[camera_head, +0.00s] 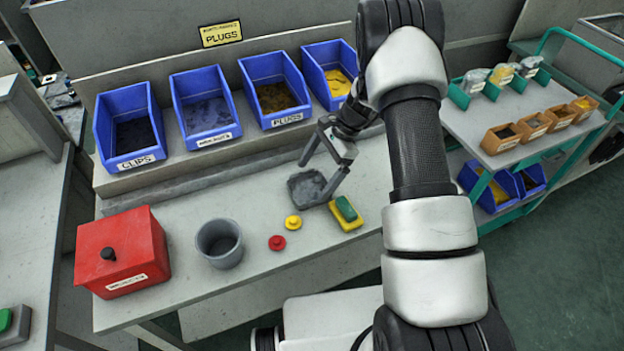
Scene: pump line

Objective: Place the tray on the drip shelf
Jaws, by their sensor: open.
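I cannot tell whether either finger touches the tray. No shelf is labelled as a drip shelf; a raised ledge (180,162) runs along the back of the bench under the blue bins.
Labelled blue bins (205,103) stand on the ledge. A red box (122,250), a grey cup (219,243), a red knob (277,242), a yellow knob (293,222) and a yellow-green block (346,214) are on the bench. A teal cart (475,128) stands right.

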